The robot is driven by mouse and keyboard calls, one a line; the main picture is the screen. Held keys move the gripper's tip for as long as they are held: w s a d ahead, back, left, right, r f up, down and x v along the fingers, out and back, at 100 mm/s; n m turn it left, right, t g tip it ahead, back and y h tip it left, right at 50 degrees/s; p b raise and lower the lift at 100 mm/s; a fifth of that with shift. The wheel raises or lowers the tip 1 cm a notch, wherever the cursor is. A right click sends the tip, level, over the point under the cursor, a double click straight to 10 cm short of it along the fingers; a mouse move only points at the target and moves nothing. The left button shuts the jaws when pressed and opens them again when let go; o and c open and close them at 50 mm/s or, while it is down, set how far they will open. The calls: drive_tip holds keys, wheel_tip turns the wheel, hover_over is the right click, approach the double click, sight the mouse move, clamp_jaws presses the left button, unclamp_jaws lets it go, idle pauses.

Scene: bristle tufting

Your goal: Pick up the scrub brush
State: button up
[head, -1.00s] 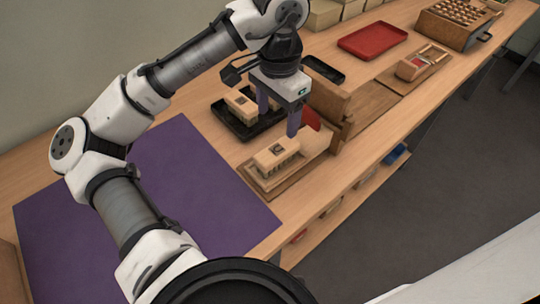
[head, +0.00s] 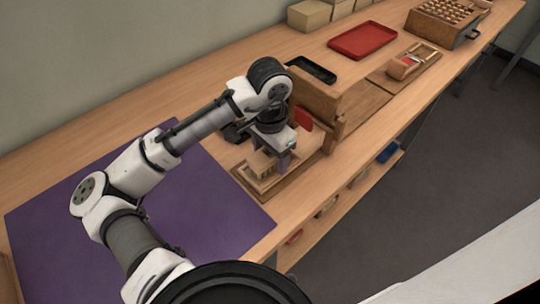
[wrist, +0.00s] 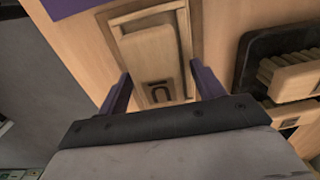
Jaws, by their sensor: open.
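The scrub brush (head: 260,165), a pale wooden block with bristles below, lies on a wooden board (head: 240,178) near the table's front edge. In the wrist view the brush (wrist: 152,55) shows its top face with a dark mark, lying in the board's framed recess (wrist: 185,20). My gripper (head: 270,155) is open and low over the brush's near end. In the wrist view one finger of my gripper (wrist: 162,75) stands on each side of the block, with gaps visible. I cannot tell how far down the fingertips reach.
A wooden stand (head: 330,105) with a red piece (head: 303,118) is close beside my gripper. A black tray (wrist: 255,50) holds another brush (wrist: 295,78). A purple mat (head: 200,190) lies left. A red tray (head: 362,40) is farther back.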

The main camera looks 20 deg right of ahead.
drive_tip(key=c, duration=1.1)
